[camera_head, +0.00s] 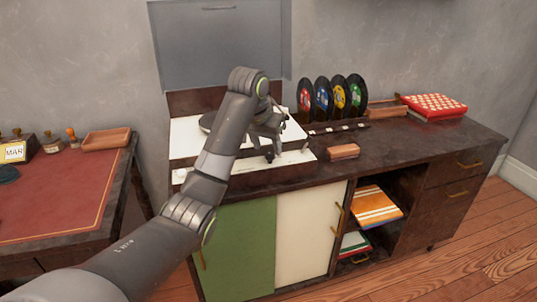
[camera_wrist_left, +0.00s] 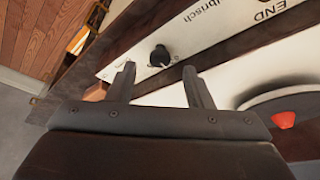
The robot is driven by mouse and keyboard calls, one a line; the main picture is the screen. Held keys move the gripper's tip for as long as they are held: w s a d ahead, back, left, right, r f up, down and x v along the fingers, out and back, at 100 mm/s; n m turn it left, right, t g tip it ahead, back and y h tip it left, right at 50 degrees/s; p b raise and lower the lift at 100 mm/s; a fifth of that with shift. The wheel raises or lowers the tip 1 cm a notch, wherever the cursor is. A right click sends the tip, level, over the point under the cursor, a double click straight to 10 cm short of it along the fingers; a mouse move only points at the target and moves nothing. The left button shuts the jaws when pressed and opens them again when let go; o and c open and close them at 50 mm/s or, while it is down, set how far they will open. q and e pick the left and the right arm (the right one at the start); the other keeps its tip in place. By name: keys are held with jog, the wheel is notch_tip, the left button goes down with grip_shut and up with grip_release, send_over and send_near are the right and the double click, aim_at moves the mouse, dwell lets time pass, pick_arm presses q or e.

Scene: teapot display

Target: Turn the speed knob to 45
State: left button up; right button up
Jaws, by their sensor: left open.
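The black speed knob (camera_wrist_left: 160,56) sits on the white front panel (camera_wrist_left: 215,25) of the record player, seen in the left wrist view. In the head view a small dark knob (camera_head: 269,157) shows at the player's front, just below my gripper. My left gripper (camera_wrist_left: 158,68) is open, its two fingers pointing at the panel on either side of the knob in the picture. I cannot tell whether they touch it. In the head view the left gripper (camera_head: 267,140) hangs over the record player (camera_head: 185,138), and my arm hides much of it. The right gripper does not show.
The player stands on a dark cabinet (camera_head: 430,140) with green and white doors. Several records (camera_head: 340,94) stand upright in a rack to the right. A small brown box (camera_head: 343,151) lies near the player. A red-topped desk (camera_head: 60,195) is at the left. In the wrist view a red piece (camera_wrist_left: 284,120) lies by the platter.

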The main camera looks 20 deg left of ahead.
aim_at(270, 158)
pick_arm(q)
jog(key=shift+x, duration=1.45)
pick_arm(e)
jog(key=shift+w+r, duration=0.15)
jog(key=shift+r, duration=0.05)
pick_arm(q)
jog(key=shift+c, duration=0.4)
jog(key=c, duration=0.9)
